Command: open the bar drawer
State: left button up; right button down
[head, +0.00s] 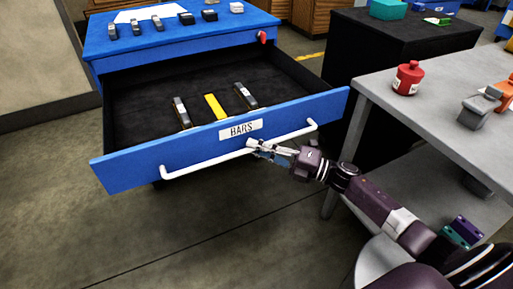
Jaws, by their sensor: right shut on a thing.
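The bar drawer, with a blue front (200,153) labelled BARS (240,129), stands pulled well out of the blue-topped cabinet (180,38). Its dark inside holds two dark bars (181,112) (245,95) and a yellow bar (215,107). A white handle (205,164) runs along the front. My right gripper (255,147) is shut on the handle, right of its middle. My left gripper is not in view.
A grey table (440,85) with a red container (408,78) and a grey part (480,107) stands at the right, close to my right arm. A black cabinet (400,45) is behind it. Several small parts lie on the blue top. The floor before the drawer is clear.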

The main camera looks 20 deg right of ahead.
jog(key=c, duration=2)
grip_release()
jog(key=v, duration=1.2)
